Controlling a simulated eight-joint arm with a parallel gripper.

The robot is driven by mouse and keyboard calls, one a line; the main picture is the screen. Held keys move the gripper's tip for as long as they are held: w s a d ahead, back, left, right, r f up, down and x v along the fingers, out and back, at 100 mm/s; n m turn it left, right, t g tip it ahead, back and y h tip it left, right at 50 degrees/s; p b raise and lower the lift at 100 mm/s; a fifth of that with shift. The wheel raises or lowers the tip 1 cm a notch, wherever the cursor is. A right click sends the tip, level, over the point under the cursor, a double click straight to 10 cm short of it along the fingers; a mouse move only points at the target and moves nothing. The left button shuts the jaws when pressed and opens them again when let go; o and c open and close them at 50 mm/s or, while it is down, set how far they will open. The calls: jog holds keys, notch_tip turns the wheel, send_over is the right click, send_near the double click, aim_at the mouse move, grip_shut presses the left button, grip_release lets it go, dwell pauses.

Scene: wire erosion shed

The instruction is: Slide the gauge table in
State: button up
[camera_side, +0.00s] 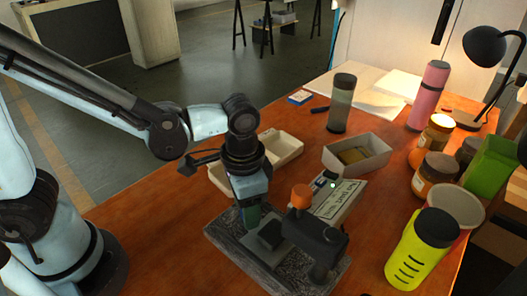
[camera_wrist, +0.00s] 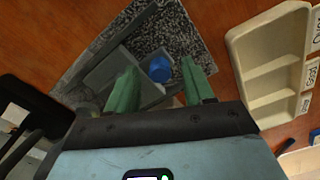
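A speckled grey granite base (camera_side: 225,235) stands on the wooden bench, with a dark grey block (camera_side: 270,234) on it. Beside the block is a dark stand with an orange knob (camera_side: 302,195). I cannot tell for sure which part is the gauge table. In the wrist view, the granite base (camera_wrist: 185,30) carries a grey, flat-sided slide part (camera_wrist: 105,72) and a blue round knob (camera_wrist: 159,68). My gripper (camera_side: 251,222) points down over the base's back left part. Its green fingers (camera_wrist: 160,88) are apart, with the blue knob showing between them; contact is not visible.
A cream compartment tray (camera_side: 285,150) lies behind my gripper; it also shows in the wrist view (camera_wrist: 235,45). A white box (camera_side: 345,165), a labelled device (camera_side: 343,198), a grey-green bottle (camera_side: 341,105) and several jars stand right and behind. A yellow bottle (camera_side: 415,255) is at front right.

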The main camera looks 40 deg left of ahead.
jog(key=shift+r, duration=0.15)
notch_tip(320, 180, up, 12)
dwell(0.8)
jog(key=shift+c, duration=0.3)
